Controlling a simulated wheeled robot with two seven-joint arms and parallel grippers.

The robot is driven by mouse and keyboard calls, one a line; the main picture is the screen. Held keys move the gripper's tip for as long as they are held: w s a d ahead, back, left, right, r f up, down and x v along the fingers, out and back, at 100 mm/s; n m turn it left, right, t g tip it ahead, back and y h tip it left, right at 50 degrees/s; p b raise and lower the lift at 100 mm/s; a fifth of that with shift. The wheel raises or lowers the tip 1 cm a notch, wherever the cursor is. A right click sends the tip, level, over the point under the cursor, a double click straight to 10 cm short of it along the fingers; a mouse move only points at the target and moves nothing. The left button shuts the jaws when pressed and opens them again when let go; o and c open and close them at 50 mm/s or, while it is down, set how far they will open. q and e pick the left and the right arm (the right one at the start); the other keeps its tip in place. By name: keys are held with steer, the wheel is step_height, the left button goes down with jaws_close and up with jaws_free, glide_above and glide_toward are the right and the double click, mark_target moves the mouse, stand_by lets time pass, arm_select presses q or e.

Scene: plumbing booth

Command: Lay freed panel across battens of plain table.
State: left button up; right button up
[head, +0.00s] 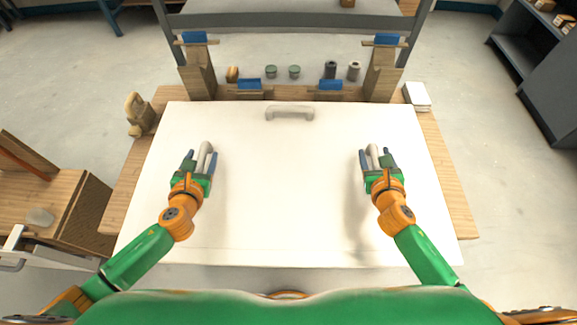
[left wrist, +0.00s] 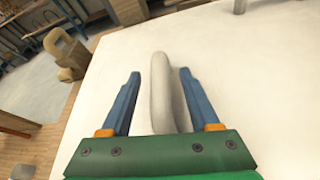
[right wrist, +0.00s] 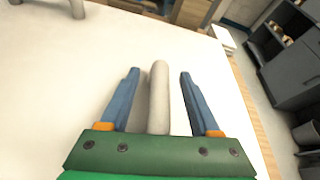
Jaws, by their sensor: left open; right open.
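The white panel (head: 285,190) lies flat on a wooden table (head: 455,205) and covers most of its top. It has a handle at its far edge (head: 290,113), a left handle (left wrist: 162,95) and a right handle (right wrist: 158,95). My left gripper (head: 203,160) is open, with one blue finger on each side of the left handle. My right gripper (head: 375,160) is open, with its fingers on each side of the right handle. The fingers look apart from the handles. Any battens under the panel are hidden.
Two wooden posts with blue clamps (head: 194,39) (head: 387,40) stand behind the panel. Low blue clamps (head: 249,85) (head: 330,86), jars (head: 295,71) and rolls line the far edge. A wooden clamp-like piece (head: 140,115) sits left, a white block (head: 417,96) right.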

arm_select(q)
steer(key=shift+w, duration=0.25)
arm_select(e)
steer(key=shift+w, duration=0.25)
arm_select(q)
jaws_close()
arm_select(e)
jaws_close()
stand_by(0.8)
